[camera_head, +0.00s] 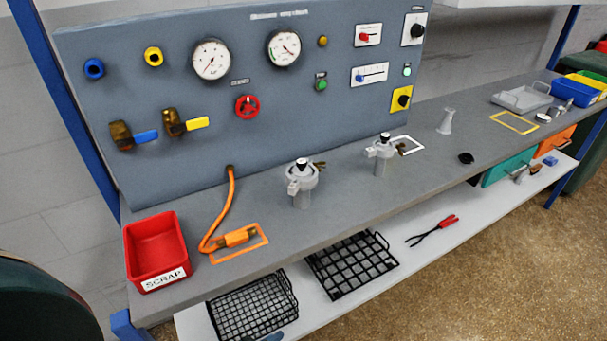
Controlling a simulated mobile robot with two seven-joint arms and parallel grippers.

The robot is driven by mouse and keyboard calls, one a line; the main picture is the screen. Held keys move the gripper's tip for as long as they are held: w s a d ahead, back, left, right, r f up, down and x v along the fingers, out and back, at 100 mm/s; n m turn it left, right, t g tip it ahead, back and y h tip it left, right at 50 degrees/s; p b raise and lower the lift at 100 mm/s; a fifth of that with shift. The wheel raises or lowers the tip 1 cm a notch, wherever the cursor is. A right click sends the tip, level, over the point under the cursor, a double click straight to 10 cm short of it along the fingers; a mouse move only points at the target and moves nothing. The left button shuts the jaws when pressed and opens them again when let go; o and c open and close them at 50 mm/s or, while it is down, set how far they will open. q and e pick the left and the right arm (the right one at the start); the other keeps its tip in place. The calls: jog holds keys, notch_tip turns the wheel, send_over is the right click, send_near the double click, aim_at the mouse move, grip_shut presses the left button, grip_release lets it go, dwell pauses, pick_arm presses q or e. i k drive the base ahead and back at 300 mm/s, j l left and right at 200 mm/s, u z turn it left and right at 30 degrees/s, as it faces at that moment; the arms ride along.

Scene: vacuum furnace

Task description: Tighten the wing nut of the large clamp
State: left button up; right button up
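The larger clamp (301,179) sits around the top of a short grey pipe stub on the grey bench, left of the middle. Its brass-coloured wing nut (320,167) sticks out on the right side. A black-topped part stands on the clamp. I cannot tell from here how tight the nut is. A smaller clamp (379,151) sits on a similar stub farther right, with its own brass wing nut (402,148). Neither of my grippers shows in the head view.
A red scrap bin (157,252) and an orange hose with a brass end (237,238) lie left of the larger clamp. The gauge panel (205,110) rises behind. Wire racks (352,265) and red-handled pliers (433,230) lie on the lower shelf. Bench between the stubs is clear.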

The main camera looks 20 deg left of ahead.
aim_at(316, 164)
jog(key=u, duration=1.15)
jog(key=l+u, duration=0.25)
jog(key=u, duration=0.2)
jog(key=l+u, duration=0.3)
jog(key=u, duration=0.15)
jog(key=l+u, duration=0.25)
jog(key=u, duration=0.2)
jog(key=k+l+u, duration=0.1)
jog(key=l+u, duration=0.15)
jog(key=k+l+u, duration=0.25)
jog(key=l, duration=0.2)
jog(key=l+u, duration=0.2)
jog(key=k+l, duration=0.05)
jog(key=l, duration=0.05)
